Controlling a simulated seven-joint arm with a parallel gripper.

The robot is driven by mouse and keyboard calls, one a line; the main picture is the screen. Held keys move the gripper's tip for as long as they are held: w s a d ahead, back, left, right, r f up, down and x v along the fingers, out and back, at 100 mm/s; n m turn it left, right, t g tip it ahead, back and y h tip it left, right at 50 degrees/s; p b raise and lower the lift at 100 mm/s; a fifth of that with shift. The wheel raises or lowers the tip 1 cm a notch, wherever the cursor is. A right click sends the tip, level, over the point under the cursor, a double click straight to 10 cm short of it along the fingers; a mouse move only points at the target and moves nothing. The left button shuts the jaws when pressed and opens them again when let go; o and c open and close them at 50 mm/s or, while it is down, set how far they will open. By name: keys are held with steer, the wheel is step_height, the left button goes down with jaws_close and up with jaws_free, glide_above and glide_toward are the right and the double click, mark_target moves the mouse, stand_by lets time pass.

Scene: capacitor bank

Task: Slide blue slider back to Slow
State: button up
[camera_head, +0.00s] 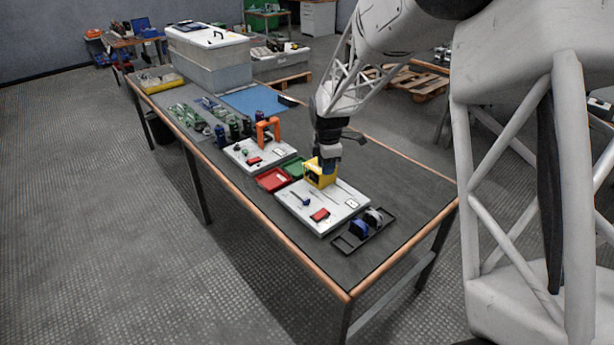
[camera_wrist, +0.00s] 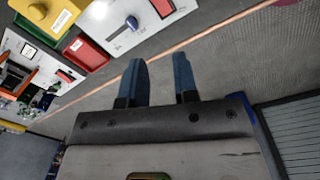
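The blue slider (camera_head: 300,199) is a small dark-blue handle on the white panel (camera_head: 337,220). In the wrist view the blue slider (camera_wrist: 131,23) stands on the panel's pale face at the top, at one end of a thin dark line. No Slow label is legible. My gripper (camera_wrist: 158,78) is open, its two blue fingers apart with nothing between them. In the wrist view it is below the slider in the picture and apart from it. In the head view my gripper (camera_head: 328,166) is by the yellow box, and its fingertips are hard to make out.
A yellow box (camera_head: 318,176) stands at the panel's far edge. A red block (camera_head: 320,215) is on the panel. A red tray (camera_head: 272,180) and green tray (camera_head: 294,167) lie beyond. A black tray (camera_head: 345,243) with blue and grey items sits near the table's end.

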mark_target(306, 199)
steer(key=w+a+f+n, duration=0.1)
steer(key=w+a+f, duration=0.1)
steer(key=f, duration=0.1)
steer(key=w+a+f+n, duration=0.2)
steer(key=f, duration=0.1)
steer(key=w+a+f+n, duration=0.1)
steer(key=w+a+f, duration=0.1)
steer(key=f, duration=0.2)
steer(key=shift+a+f+n, duration=0.1)
steer(key=shift+a+n, duration=0.1)
steer(key=shift+n, duration=0.2)
steer(key=shift+f, duration=0.1)
steer(key=shift+f, duration=4.3)
jaws_close()
